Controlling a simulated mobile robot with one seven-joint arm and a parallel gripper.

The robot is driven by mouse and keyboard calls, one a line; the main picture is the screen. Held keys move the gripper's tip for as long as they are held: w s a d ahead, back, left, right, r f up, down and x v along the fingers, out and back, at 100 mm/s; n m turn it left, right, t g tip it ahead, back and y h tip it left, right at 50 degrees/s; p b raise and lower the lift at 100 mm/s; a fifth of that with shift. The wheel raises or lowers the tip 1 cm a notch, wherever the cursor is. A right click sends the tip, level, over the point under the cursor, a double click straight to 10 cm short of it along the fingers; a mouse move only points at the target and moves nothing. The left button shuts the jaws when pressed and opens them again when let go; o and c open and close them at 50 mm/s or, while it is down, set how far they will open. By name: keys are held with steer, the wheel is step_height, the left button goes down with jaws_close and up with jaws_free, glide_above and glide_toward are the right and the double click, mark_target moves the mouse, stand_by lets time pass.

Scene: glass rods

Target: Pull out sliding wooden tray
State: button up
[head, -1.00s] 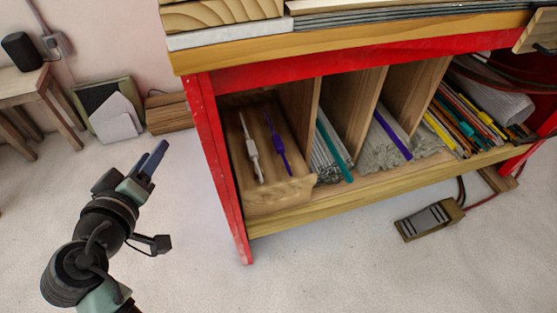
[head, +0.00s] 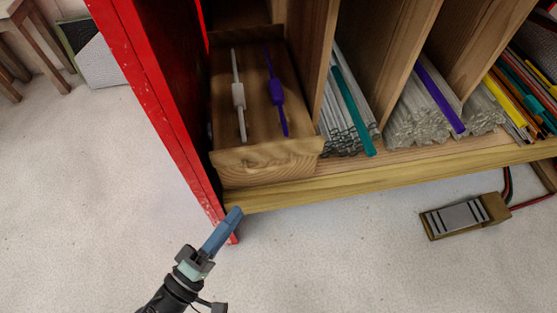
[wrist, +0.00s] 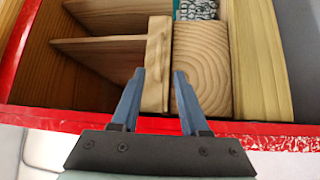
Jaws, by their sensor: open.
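The wooden tray (head: 265,161) sits in the leftmost bay of the red-framed bench, on its lower shelf. A clear rod piece (head: 238,95) and a purple rod piece (head: 276,92) lie in it. My gripper (head: 228,222) is in front of and below the tray's front, near the red leg, apart from the tray in the head view. In the wrist view my gripper (wrist: 157,88) is open, its two blue fingers pointing toward a wooden edge (wrist: 157,60) between them in the picture. Whether they touch that wood I cannot tell.
Wooden dividers (head: 390,45) and bundles of clear rods (head: 415,120) fill the bays to the right. A red leg (head: 165,110) stands close left of the tray. A foot pedal (head: 463,216) lies on the floor at right.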

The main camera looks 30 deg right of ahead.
steer(key=b+x, duration=0.2)
steer(key=x, duration=1)
steer(key=shift+b, duration=0.35)
steer(key=shift+r, duration=0.1)
steer(key=shift+c, duration=0.3)
jaws_close()
stand_by(0.4)
